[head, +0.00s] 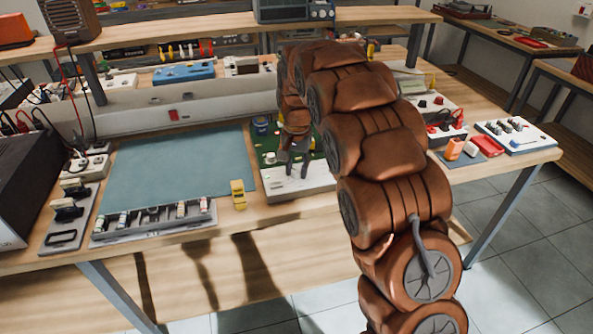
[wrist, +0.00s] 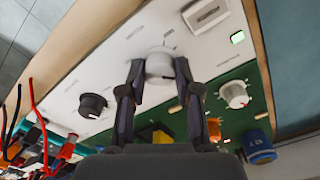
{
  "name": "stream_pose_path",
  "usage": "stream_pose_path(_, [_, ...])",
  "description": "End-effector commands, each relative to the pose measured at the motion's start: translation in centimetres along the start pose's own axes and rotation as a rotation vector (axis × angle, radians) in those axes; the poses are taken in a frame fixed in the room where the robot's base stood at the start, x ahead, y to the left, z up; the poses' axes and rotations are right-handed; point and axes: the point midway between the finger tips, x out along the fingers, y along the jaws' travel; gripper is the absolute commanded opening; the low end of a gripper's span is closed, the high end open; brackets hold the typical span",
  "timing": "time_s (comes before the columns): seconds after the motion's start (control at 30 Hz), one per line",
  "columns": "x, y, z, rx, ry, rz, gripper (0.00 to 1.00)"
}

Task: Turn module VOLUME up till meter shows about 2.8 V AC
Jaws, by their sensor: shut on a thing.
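The module (head: 312,182) is a board with a white front strip and a green back part, on the bench right of the blue-green mat. In the wrist view the module (wrist: 130,52) shows a white knob (wrist: 160,66) between my fingers. My gripper (wrist: 160,70) is shut on this white knob, one finger on each side. In the head view my gripper (head: 295,160) reaches down onto the module, and my arm hides part of it. Labels and any meter reading are not legible.
A green-lit indicator (wrist: 237,37) and a slotted part (wrist: 205,14) sit near the held knob. A blue cylinder (wrist: 260,148) stands at the board's edge. The mat (head: 180,165) is bare. A small yellow object (head: 238,194) lies between mat and module.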

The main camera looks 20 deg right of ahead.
Motion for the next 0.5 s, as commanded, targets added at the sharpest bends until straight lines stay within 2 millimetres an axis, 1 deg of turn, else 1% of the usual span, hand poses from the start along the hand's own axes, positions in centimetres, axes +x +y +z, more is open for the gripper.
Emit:
stream_pose_path(0.23, [0.13,-0.02,0.17,0.123,-0.006,0.000,0.00])
stream_pose_path(0.5, [0.09,-0.01,0.17,0.177,-0.005,0.001,0.00])
